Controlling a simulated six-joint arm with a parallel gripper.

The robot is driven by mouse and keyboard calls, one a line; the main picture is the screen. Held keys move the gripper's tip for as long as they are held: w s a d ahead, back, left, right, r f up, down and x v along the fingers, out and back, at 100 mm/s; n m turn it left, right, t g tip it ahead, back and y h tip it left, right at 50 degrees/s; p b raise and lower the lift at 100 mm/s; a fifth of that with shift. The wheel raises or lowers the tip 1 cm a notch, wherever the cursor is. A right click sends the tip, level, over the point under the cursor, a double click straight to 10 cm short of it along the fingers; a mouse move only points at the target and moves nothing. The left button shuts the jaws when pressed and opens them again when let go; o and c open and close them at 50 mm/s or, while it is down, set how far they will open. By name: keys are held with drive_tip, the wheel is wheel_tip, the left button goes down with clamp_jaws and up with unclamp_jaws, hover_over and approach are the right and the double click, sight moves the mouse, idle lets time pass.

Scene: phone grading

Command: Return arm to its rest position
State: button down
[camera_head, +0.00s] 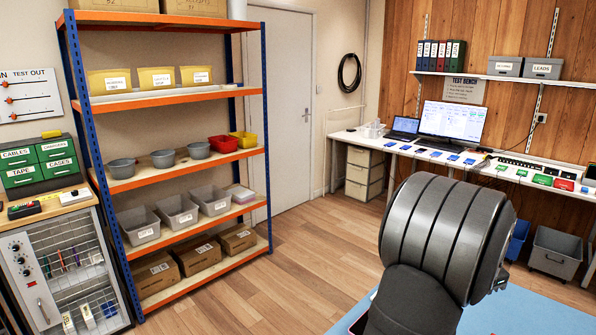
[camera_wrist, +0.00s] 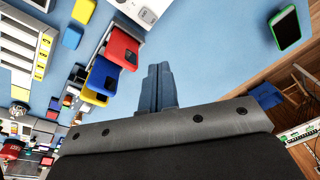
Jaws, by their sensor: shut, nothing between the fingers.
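My gripper (camera_wrist: 158,72) shows in the wrist view with its two blue-grey fingers pressed together and nothing between them. Below the fingers is the grey mounting plate with dark screws. In the head view only a thick ribbed grey and black part of my arm shows at lower right, and it hides part of the blue surface (camera_head: 530,315). The gripper itself is out of the head view.
In the wrist view a red phone (camera_wrist: 117,48), a blue one (camera_wrist: 103,78) and yellow items lie left of the fingers. A green-edged phone (camera_wrist: 288,28) lies at upper right. A shelving rack (camera_head: 185,102) and a test bench (camera_head: 470,158) line the room.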

drive_tip(key=shift+s+a+r+m, duration=0.15)
drive_tip(key=shift+r+m, duration=0.4)
drive_tip(key=shift+r, duration=0.1)
drive_tip(key=shift+s+a+r+m, duration=0.1)
drive_tip(key=shift+a+r+m, duration=0.05)
drive_tip(key=shift+r+m, duration=0.45)
drive_tip(key=c, duration=0.8)
unclamp_jaws()
drive_tip(key=shift+r, duration=0.1)
drive_tip(key=o, duration=0.3)
drive_tip(key=shift+s+a+r+m, duration=0.15)
drive_tip(key=shift+m, duration=0.1)
drive_tip(key=o, duration=0.5)
drive_tip(key=s+a+r+m+g+y, duration=0.1)
drive_tip(key=s+a+r+m, duration=0.2)
drive_tip(key=m, duration=0.4)
drive_tip(key=shift+s+a+r, duration=0.2)
drive_tip(key=shift+a+r, duration=0.05)
drive_tip(key=shift+r, duration=0.1)
wheel_tip(320, 180, down, 10)
drive_tip(key=m, duration=0.1)
drive_tip(key=shift+s+a+r, duration=0.25)
drive_tip(key=shift+a, duration=0.05)
wheel_tip(320, 180, up, 10)
